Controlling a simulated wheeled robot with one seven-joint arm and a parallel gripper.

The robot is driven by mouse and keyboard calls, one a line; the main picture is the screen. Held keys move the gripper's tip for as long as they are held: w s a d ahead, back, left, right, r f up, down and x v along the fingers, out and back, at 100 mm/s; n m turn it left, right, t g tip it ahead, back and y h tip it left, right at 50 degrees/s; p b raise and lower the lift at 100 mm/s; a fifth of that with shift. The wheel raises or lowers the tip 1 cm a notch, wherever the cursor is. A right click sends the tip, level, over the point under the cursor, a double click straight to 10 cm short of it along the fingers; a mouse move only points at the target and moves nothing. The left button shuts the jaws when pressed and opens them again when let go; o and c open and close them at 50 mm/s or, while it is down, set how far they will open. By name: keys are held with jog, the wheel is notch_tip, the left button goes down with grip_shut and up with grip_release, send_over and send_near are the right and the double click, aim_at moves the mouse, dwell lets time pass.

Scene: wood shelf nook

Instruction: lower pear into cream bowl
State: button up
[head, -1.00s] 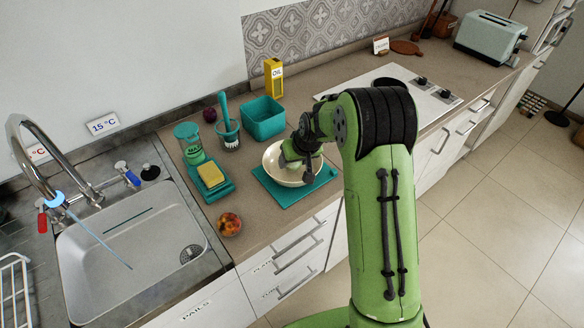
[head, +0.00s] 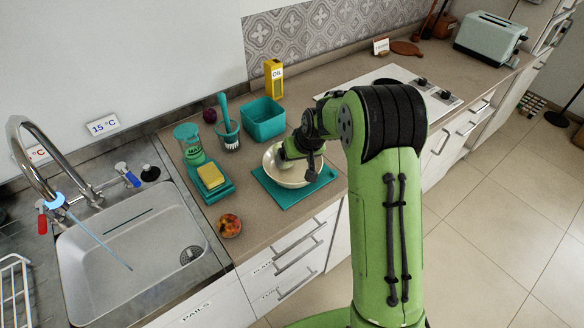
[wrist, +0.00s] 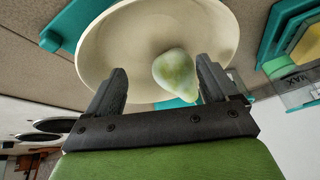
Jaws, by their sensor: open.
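The pale green pear (wrist: 176,74) lies inside the cream bowl (wrist: 100,45), seen in the wrist view. My gripper (wrist: 160,82) is open, with one dark finger on each side of the pear and a visible gap at the left finger. Whether the right finger touches the pear I cannot tell. In the head view the cream bowl (head: 273,166) stands on a teal mat (head: 285,200). My gripper (head: 286,156) reaches down into the bowl there, and the arm partly hides the bowl and the pear.
A teal bin (head: 264,120) stands behind the bowl. The sink (head: 130,245) is further left, the hob (head: 430,98) to the right.

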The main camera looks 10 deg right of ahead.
jog(key=p+v, duration=0.1)
jog(key=v, duration=1.2)
jog(key=s+a+r, duration=0.2)
jog(key=s+r, duration=0.5)
jog(key=s, duration=0.5)
jog(key=s+h, duration=0.1)
jog(key=s, duration=1.5)
jog(key=shift+s+a+f+m+t+h, duration=0.2)
jog(key=shift+a+m+t+h, duration=0.1)
jog(key=shift+m, duration=0.1)
jog(key=shift+w, duration=0.1)
